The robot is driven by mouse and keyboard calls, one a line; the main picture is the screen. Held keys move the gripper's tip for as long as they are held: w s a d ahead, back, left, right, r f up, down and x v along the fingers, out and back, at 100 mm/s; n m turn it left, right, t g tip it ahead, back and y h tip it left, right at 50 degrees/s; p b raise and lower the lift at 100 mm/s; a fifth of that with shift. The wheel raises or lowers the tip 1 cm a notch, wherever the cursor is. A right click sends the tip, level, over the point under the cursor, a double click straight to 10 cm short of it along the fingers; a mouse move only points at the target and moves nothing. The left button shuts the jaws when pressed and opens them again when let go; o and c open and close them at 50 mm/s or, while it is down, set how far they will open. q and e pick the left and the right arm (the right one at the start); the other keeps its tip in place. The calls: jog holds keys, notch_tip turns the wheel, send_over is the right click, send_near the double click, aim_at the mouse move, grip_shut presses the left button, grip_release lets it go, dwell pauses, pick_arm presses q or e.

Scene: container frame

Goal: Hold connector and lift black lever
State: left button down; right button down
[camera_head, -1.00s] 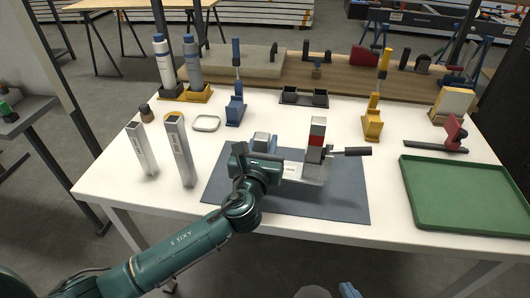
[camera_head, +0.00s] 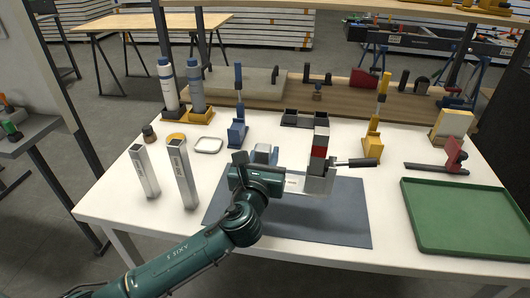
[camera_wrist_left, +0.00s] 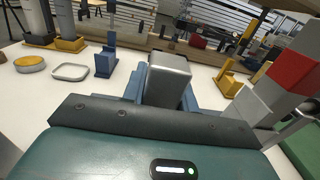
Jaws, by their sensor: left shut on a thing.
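The connector (camera_head: 318,170) is a grey upright block with a red band and a white labelled plate at its left side. Its black lever (camera_head: 357,162) sticks out to the right, about level. My left gripper (camera_head: 263,155) is at the left end of this assembly. Its blue fingers are shut on a grey block-shaped part of it, which shows in the left wrist view (camera_wrist_left: 168,78). The red-banded column also shows there at the right (camera_wrist_left: 295,70). The joint between grey block and column is hidden behind my gripper. The assembly looks raised over the dark mat (camera_head: 320,222). My right gripper is out of view.
A green tray (camera_head: 455,250) lies at the right. Two tall silver bars (camera_head: 182,172) stand at the left. Blue and yellow clamps (camera_head: 237,133), a small dish (camera_head: 208,145) and a black holder (camera_head: 303,118) stand behind. The mat's front is clear.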

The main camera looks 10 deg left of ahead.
pick_arm(q)
jog(key=shift+f+b, duration=2.2)
jog(key=shift+f, duration=1.85)
